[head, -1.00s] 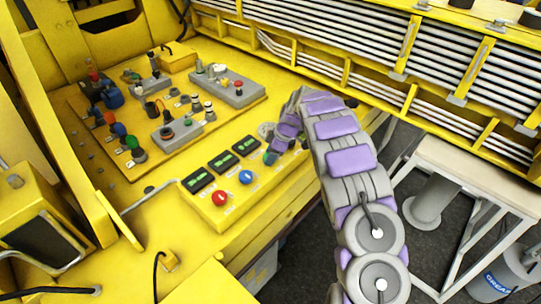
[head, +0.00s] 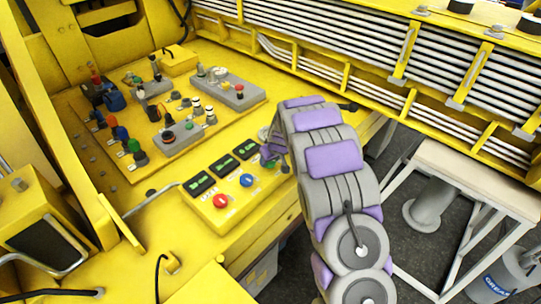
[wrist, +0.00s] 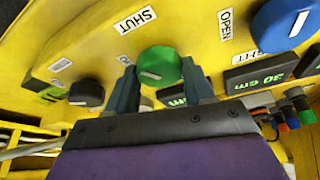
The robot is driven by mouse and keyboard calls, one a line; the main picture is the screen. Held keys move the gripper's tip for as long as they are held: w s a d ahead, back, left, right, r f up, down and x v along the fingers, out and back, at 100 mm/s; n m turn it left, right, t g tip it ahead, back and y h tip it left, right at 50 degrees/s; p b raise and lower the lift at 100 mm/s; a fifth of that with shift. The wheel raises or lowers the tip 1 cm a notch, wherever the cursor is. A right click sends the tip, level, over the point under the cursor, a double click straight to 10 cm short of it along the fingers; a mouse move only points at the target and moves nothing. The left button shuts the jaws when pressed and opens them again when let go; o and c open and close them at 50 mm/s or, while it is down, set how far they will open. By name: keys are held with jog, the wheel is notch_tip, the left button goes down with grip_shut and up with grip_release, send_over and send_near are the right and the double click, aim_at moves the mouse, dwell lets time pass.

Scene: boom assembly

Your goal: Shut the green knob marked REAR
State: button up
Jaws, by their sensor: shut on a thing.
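The green knob (wrist: 160,66) is in the middle of the wrist view, with a short white line on its face that lies nearly level in the picture. My gripper (wrist: 161,84) has one dark finger on each side of it and is shut on it. A SHUT label (wrist: 136,20) is above and left of the knob, and an OPEN label (wrist: 226,24) is to its upper right. I cannot read a REAR label. In the head view my arm largely hides the gripper at the far end of the yellow control box (head: 228,214).
A blue knob (wrist: 284,24) is to the right in the wrist view, and a black knob (wrist: 87,92) is to the left. The head view shows a red knob (head: 221,201) and dark displays on the box. Levers and buttons (head: 178,136) stand on the panel behind.

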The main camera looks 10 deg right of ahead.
jog(key=m+h+p, duration=0.1)
jog(key=m+p, duration=0.2)
jog(key=shift+w+r, duration=0.1)
jog(key=shift+r, duration=0.05)
jog(key=shift+a+m+h, duration=0.15)
jog(key=shift+m+h, duration=0.35)
jog(key=shift+m, duration=0.8)
jog(key=shift+p, duration=0.3)
jog(key=o, duration=1)
jog(key=shift+f, duration=0.2)
jog(key=shift+r, duration=0.15)
jog(key=v, duration=1.7)
jog(key=shift+a, duration=0.25)
